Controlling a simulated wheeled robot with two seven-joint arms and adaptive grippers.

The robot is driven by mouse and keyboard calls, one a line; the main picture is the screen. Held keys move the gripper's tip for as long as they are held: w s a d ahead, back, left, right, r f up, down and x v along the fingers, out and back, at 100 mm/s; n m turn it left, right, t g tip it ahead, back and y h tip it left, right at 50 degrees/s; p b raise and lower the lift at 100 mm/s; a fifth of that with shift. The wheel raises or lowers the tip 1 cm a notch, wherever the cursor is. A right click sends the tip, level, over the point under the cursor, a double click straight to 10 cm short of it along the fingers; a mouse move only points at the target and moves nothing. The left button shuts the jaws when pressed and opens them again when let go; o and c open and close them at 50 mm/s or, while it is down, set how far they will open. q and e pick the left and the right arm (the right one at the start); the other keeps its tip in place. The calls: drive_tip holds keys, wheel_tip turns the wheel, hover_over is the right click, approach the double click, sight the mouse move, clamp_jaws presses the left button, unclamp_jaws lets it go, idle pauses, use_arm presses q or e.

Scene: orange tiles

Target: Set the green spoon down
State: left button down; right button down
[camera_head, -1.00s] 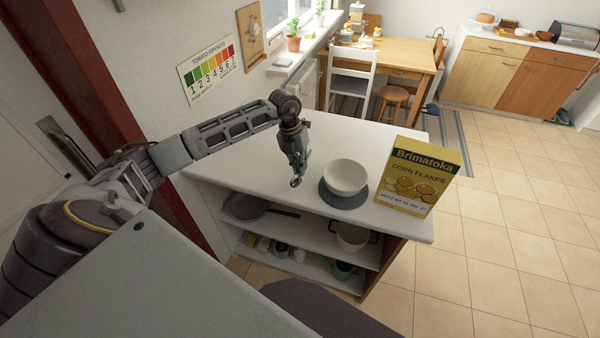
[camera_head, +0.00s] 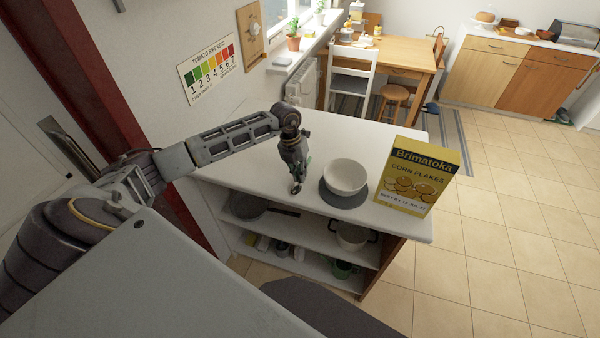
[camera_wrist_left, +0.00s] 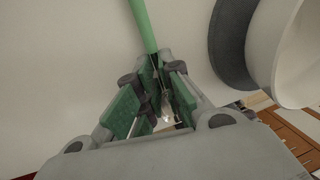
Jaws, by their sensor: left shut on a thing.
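My left gripper (camera_head: 296,187) is low over the white counter top (camera_head: 240,163), just left of the white bowl. In the left wrist view the left gripper (camera_wrist_left: 160,95) is shut on the green spoon (camera_wrist_left: 142,22), whose green handle runs up out of the top of that view. A shiny metal part shows between the fingers. In the head view the spoon is too small to make out clearly. Whether it touches the counter I cannot tell. My right gripper is not in view.
A yellow corn flakes box (camera_head: 418,178) stands farther right. Open shelves below hold a pan (camera_head: 249,207) and pots. The counter's left and back parts are clear.

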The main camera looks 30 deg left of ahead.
use_arm(q)
drive_tip(key=c, duration=1.6)
unclamp_jaws()
drive_tip(key=shift+o, duration=0.2)
drive_tip(key=shift+r, duration=0.2)
drive_tip(key=b+v, duration=0.1)
drive_tip(key=v, duration=1)
drive_tip(key=shift+r+b, duration=0.4)
drive_tip(key=shift+r, duration=0.05)
